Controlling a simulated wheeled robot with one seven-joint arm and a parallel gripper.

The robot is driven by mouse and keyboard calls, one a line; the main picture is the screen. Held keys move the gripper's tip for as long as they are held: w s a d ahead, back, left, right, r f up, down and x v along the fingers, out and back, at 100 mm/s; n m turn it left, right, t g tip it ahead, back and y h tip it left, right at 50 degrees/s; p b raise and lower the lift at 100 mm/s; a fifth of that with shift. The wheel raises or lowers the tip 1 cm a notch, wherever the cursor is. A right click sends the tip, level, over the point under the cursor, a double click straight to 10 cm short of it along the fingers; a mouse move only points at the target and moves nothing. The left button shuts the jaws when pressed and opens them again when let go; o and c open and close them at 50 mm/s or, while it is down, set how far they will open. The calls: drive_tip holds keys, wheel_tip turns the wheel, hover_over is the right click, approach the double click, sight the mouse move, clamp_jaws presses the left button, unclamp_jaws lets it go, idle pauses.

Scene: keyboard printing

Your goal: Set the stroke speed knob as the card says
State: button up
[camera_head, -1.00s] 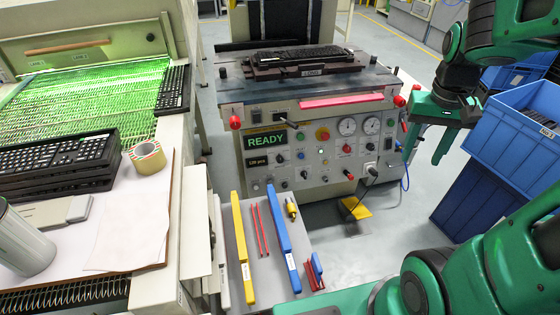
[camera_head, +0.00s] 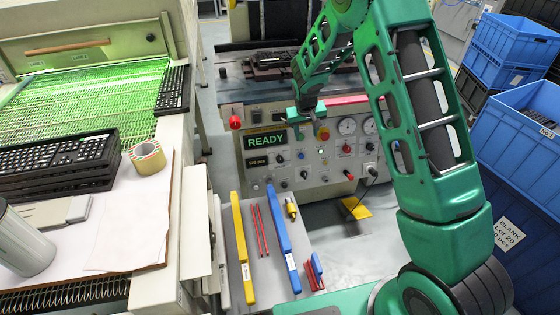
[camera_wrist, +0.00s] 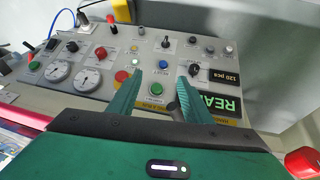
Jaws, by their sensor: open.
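The machine's control panel (camera_head: 315,172) carries several knobs, buttons and two gauges. My gripper (camera_head: 307,120) is in front of its upper part, right of the READY display (camera_head: 266,141). In the wrist view the panel appears upside down, and my gripper (camera_wrist: 160,92) is open with no knob held. A green button (camera_wrist: 156,90) shows between the fingers, and a dark cylindrical part (camera_wrist: 175,110) shows near the right finger. Black knobs (camera_wrist: 195,70) stand beyond the fingertips. Labels are too small to read, so I cannot tell which knob sets stroke speed. No card with settings is identifiable.
A bench with yellow (camera_head: 243,250) and blue (camera_head: 282,240) bars stands before the machine. Stacked keyboards (camera_head: 60,165) and a tape roll (camera_head: 147,158) are on the left table. Blue crates (camera_head: 525,120) stand at right.

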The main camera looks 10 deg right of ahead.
drive_tip(key=n, duration=0.2)
approach(280, 160)
drive_tip(key=shift+t+y, duration=0.3)
drive_tip(key=shift+t, duration=0.1)
drive_tip(key=x, duration=0.8)
drive_tip(key=shift+s+d+f, duration=0.2)
drive_tip(key=shift+d+f, duration=0.2)
drive_tip(key=c, duration=1.1)
